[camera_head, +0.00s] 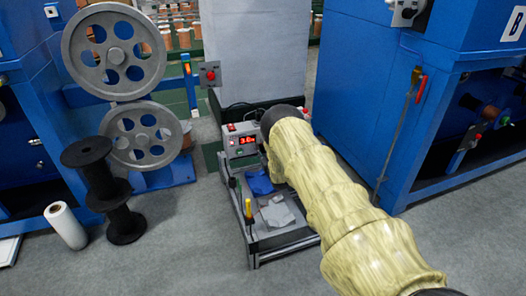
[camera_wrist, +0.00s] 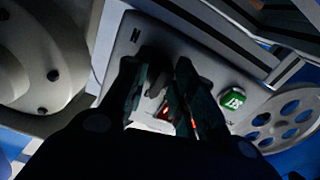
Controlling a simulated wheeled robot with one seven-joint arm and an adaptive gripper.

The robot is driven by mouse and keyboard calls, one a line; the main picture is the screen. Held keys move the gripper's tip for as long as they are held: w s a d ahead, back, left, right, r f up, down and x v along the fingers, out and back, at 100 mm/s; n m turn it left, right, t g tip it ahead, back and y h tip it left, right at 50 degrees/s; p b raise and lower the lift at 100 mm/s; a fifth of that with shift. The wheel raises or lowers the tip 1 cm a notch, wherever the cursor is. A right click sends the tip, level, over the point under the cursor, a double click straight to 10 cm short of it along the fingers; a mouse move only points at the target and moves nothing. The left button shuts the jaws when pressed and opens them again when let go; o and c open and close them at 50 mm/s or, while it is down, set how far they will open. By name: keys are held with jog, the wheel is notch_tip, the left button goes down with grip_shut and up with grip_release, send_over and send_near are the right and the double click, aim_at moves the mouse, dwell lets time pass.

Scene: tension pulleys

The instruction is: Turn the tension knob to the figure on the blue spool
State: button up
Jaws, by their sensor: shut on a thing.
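In the head view my arm, in a pale yellow sleeve, reaches to a grey control box (camera_head: 241,139) with a lit red display (camera_head: 247,140). The display seems to read 3.6, but its last figure is unclear. The arm's dark end covers the box's right side, and my gripper is hidden there. In the wrist view my gripper (camera_wrist: 163,110) has its dark fingers close together against a grey panel (camera_wrist: 205,50), shut on the tension knob, which is mostly hidden and dark. I cannot make out a blue spool.
The box stands on a low cart (camera_head: 283,240) with a blue cloth-like item (camera_head: 259,182) and a yellow-handled tool (camera_head: 248,209). Two grey pulleys (camera_head: 112,78) and black spools (camera_head: 125,222) stand left. A blue machine (camera_head: 360,95) stands close on the right. Grey floor is free in front.

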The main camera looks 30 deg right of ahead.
jog(key=shift+f, duration=0.1)
jog(key=o, duration=1.1)
jog(key=shift+c, duration=0.2)
jog(key=shift+s, duration=0.15)
jog(key=v, duration=1.1)
jog(key=shift+s+a, duration=0.25)
jog(key=shift+s, duration=0.1)
